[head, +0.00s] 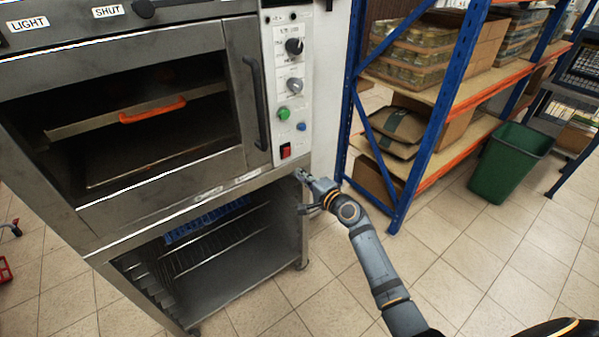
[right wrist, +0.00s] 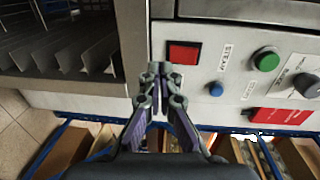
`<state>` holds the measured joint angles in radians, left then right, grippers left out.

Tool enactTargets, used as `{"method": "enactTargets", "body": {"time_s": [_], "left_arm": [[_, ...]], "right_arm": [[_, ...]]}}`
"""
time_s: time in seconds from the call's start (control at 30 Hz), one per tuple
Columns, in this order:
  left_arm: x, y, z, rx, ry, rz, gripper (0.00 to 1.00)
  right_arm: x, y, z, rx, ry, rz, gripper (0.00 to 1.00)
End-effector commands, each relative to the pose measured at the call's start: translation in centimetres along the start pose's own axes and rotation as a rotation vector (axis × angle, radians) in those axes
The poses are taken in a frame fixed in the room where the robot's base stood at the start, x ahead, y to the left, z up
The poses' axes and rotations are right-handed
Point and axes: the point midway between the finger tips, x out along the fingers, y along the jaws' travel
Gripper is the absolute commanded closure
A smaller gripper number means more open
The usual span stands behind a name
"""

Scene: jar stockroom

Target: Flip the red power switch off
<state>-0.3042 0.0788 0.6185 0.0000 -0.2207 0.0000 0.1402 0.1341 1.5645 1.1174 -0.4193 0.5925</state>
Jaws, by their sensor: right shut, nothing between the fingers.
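The red power switch (head: 285,151) is at the bottom of the oven's white control panel (head: 291,75). In the right wrist view the red switch (right wrist: 184,53) sits in a dark frame, just right of and above my fingertips. I cannot tell which way it is tipped. My right gripper (head: 301,176) is just below the panel's lower end, close to the switch. In the right wrist view my right gripper (right wrist: 161,70) is shut and empty, its tips together. Whether they touch the panel is unclear. My left gripper is not in view.
A green button (head: 283,114), a blue button (head: 301,126) and dark and grey knobs are above the switch. The oven door handle (head: 256,103) is left of the panel. A blue-framed shelf (head: 428,148) stands right of the oven. A green bin (head: 508,163) is farther right. The floor in front is clear.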

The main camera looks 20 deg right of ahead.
Motion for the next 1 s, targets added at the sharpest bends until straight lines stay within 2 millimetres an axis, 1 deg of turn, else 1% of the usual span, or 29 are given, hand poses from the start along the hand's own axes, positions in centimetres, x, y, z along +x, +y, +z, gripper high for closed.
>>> {"method": "enactTargets", "body": {"time_s": [0.03, 0.1, 0.2, 0.27, 0.4, 0.47, 0.6, 0.77, 1.0], "left_arm": [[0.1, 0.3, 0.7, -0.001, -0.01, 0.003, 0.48], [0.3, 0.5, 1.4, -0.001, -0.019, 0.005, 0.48], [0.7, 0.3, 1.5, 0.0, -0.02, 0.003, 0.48], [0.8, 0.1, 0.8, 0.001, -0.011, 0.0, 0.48], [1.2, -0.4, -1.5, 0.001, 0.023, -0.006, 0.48], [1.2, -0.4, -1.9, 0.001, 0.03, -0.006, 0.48], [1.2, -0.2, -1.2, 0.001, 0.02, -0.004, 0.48], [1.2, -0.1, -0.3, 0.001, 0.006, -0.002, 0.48], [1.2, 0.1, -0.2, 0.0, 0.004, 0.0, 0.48]], "right_arm": [[-1.1, 0.5, 0.1, -0.002, -0.001, 0.002, 1.0], [-2.5, 1.0, 0.0, -0.003, 0.0, 0.003, 1.0], [-4.4, 1.6, 0.0, -0.002, 0.0, 0.002, 1.0], [-5.5, 1.9, 0.0, -0.003, -0.001, 0.003, 1.0], [-7.3, 2.3, 0.0, -0.002, 0.0, 0.001, 1.0], [-7.8, 2.4, 0.0, -0.001, -0.001, 0.001, 1.0], [-8.2, 2.4, 0.0, 0.001, -0.001, 0.0, 1.0], [-8.2, 2.4, 0.0, 0.001, -0.001, -0.001, 1.0], [-8.1, 2.4, 0.0, 0.001, -0.001, -0.001, 1.0]]}}
